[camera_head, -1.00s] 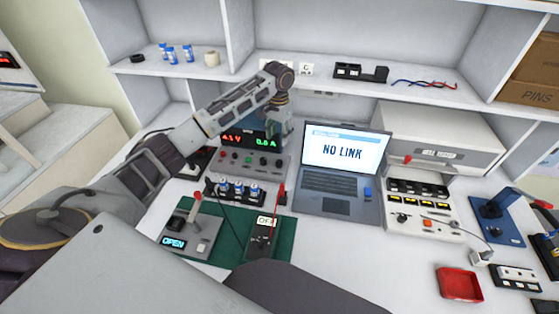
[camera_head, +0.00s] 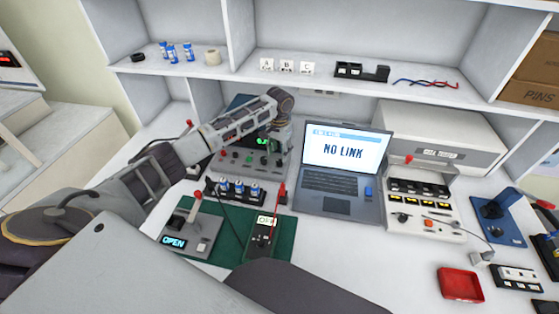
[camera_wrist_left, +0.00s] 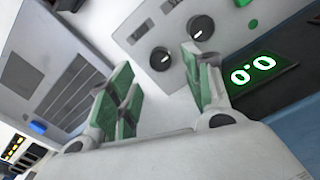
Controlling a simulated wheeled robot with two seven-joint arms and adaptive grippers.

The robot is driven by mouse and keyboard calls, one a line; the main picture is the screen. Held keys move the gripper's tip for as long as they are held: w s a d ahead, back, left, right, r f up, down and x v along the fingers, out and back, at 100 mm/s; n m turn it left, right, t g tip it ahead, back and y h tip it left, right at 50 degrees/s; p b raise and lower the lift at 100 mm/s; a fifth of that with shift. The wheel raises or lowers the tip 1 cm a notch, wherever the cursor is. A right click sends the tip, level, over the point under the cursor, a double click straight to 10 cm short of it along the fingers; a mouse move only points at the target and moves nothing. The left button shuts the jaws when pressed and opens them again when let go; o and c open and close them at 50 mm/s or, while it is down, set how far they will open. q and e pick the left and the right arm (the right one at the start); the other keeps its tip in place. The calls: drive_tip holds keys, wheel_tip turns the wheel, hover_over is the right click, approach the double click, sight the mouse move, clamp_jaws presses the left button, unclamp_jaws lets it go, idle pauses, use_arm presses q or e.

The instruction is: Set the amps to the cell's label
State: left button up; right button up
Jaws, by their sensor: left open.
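The power supply (camera_head: 238,165) stands at the back of the bench, left of the laptop, its upper part mostly behind my left arm. My left gripper (camera_wrist_left: 165,90) is open, its green-padded fingers apart and empty in the left wrist view. It faces the panel with two black knobs, one nearer (camera_wrist_left: 160,58) and one farther (camera_wrist_left: 201,28). They lie just beyond the fingertips, apart from them. The green display (camera_wrist_left: 253,68) reads 0.0 there. Several blue-and-white cells (camera_head: 238,188) stand in a black rack before the supply; their labels are too small to read. My right gripper is not in view.
The laptop (camera_head: 343,150) shows NO LINK. A lever box (camera_head: 190,233) reading OPEN and a switch box (camera_head: 263,240) sit on the green mat (camera_head: 232,250). Cards A, B and C (camera_head: 287,66) stand on the shelf. A red tray (camera_head: 460,284) lies at right.

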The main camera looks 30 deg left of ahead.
sight(279, 161)
use_arm(q)
drive_tip(key=shift+f, duration=2.55)
drive_tip(key=c, duration=1.1)
drive_tip(key=shift+o, duration=0.2)
